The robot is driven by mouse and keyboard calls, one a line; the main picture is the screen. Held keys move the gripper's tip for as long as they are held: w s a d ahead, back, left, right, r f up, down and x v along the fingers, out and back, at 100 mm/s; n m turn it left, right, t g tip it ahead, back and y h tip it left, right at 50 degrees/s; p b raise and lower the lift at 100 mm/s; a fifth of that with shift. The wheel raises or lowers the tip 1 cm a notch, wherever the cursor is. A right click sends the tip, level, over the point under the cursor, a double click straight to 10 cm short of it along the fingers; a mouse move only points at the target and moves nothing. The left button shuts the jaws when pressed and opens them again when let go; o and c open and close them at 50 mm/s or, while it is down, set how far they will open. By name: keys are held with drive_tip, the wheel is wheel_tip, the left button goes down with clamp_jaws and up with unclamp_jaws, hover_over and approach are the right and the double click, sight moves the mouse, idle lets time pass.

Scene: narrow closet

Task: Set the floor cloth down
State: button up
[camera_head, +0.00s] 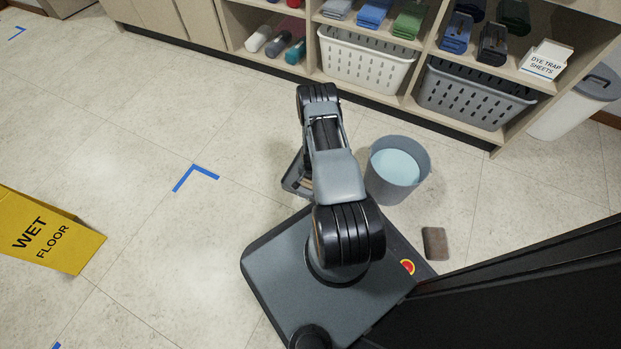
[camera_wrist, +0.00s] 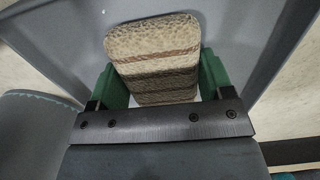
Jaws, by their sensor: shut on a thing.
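My gripper (camera_wrist: 163,78) is shut on the floor cloth (camera_wrist: 155,48), a folded, rounded pad with beige and brown stripes. In the wrist view one green finger presses on each side of it. Grey slanted surfaces lie around and behind the cloth; I cannot tell whether it touches them. In the head view the arm hides most of the gripper. A grey, tray-like frame (camera_head: 291,183) with something brownish inside shows left of the arm, partly covered.
A grey bucket (camera_head: 423,172) of light blue liquid stands right of the arm. Shelves with baskets (camera_head: 365,68) line the back. A yellow wet floor sign (camera_head: 75,255) is at left. Floor around the blue corner mark (camera_head: 205,168) is clear.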

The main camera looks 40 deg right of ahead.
drive_tip(key=o, duration=1.2)
drive_tip(key=shift+f, duration=0.1)
drive_tip(key=w+a+r+n+p, duration=0.2)
drive_tip(key=r, duration=1.1)
drive_tip(key=w+a+r+n+t+p, duration=0.1)
drive_tip(key=a+r+p, duration=0.1)
drive_tip(key=r, duration=1)
drive_tip(key=w+a+r+n+p, duration=0.2)
drive_tip(key=a+r, duration=0.1)
drive_tip(key=r, duration=1)
drive_tip(key=s+a+r+n, duration=0.2)
drive_tip(key=s+a+r, duration=0.1)
drive_tip(key=s+r, duration=0.2)
drive_tip(key=s+a+r+n+t, duration=0.1)
drive_tip(key=s+a+r+n, duration=0.2)
drive_tip(key=r, duration=0.5)
drive_tip(key=s+a+r+n, duration=0.2)
drive_tip(key=s+a+r, duration=0.2)
drive_tip(key=s+r, duration=0.2)
drive_tip(key=shift+s+a+r+t, duration=0.3)
drive_tip(key=shift+s+a, duration=0.05)
drive_tip(key=shift+s, duration=0.35)
